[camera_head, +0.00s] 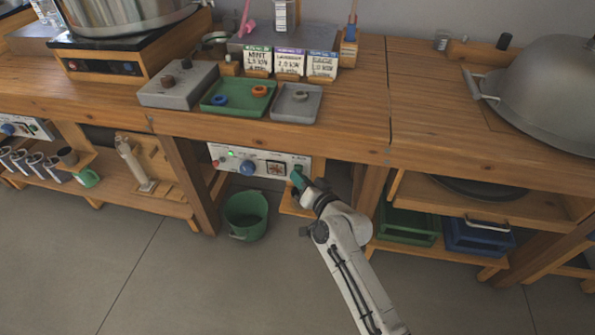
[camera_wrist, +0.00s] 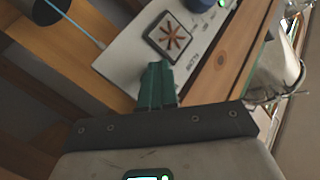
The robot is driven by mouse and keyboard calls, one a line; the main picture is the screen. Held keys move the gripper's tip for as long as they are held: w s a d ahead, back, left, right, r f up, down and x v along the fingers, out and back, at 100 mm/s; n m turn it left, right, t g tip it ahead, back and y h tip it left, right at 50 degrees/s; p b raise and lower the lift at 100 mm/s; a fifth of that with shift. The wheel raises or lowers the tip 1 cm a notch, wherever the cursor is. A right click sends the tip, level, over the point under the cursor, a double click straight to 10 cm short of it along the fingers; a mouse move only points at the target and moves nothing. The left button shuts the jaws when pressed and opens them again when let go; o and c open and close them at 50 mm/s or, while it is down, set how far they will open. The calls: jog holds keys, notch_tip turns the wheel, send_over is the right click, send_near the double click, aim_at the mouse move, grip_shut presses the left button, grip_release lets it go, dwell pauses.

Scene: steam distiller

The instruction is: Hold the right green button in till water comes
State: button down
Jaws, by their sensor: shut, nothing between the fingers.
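The white control panel (camera_head: 232,155) is on the front under the bench's middle part, with a lit green light, a red button, a blue knob (camera_head: 248,168) and a square dial (camera_head: 276,168). My gripper (camera_head: 298,178) is at the panel's right end, its green fingers shut with nothing between them. In the wrist view the fingers (camera_wrist: 157,86) lie against or just before the panel (camera_wrist: 128,62), beside the fan-marked dial (camera_wrist: 172,37). The right green button is largely hidden by the fingers; I cannot tell whether it is pressed. No water is visible.
A green bucket (camera_head: 245,215) stands on the floor below the panel, left of my arm. Above on the bench are a green tray (camera_head: 238,98), a grey tray (camera_head: 296,103) and label cards. Crates (camera_head: 478,237) sit on a low shelf to the right. Open floor lies in front.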

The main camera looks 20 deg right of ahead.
dwell(0.5)
jog(key=shift+s+a+p, duration=0.5)
jog(key=shift+s+a, duration=0.05)
jog(key=shift+s, duration=0.2)
jog(key=shift+s, duration=0.1)
jog(key=s+a+p, duration=0.1)
jog(key=s, duration=0.1)
jog(key=s+a+p, duration=0.2)
jog(key=shift+w, duration=0.1)
dwell(0.6)
